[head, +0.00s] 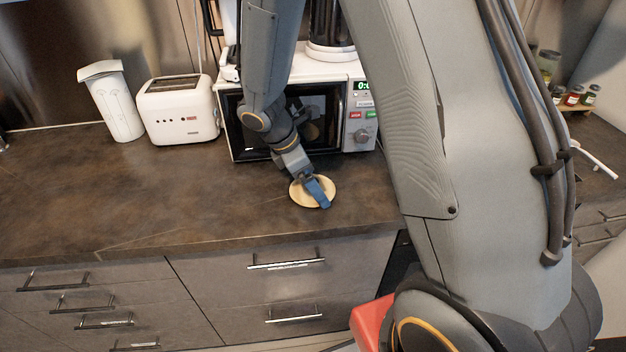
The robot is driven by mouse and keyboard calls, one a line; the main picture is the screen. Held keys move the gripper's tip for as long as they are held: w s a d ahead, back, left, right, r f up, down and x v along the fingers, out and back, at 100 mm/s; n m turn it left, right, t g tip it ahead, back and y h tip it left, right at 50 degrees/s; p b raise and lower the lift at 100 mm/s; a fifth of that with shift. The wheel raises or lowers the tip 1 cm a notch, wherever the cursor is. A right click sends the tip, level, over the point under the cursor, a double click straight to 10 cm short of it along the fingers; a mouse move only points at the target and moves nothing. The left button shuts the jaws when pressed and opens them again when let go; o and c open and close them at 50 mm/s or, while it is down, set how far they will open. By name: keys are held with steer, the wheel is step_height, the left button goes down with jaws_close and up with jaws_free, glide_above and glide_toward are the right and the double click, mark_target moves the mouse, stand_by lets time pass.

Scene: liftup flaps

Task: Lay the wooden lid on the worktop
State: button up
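The round, pale wooden lid (299,195) is in the middle of the head view, flat or nearly flat at the worktop (190,205) in front of the microwave. I cannot tell whether it rests on the surface or hangs just above it. My gripper (322,197) reaches down from behind, with its blue finger over the lid's middle and right side. The finger hides part of the lid and whatever is between the fingers, so I cannot tell if the gripper is open or shut on it.
A white microwave (361,135) stands close behind the lid. A cream toaster (180,112) and a white container (112,105) stand at the back left. The worktop left of the lid is clear. Drawers with bar handles (286,263) are below the front edge.

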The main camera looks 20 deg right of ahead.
steer(key=shift+f, duration=0.2)
steer(key=o, duration=0.9)
steer(key=shift+r, duration=0.2)
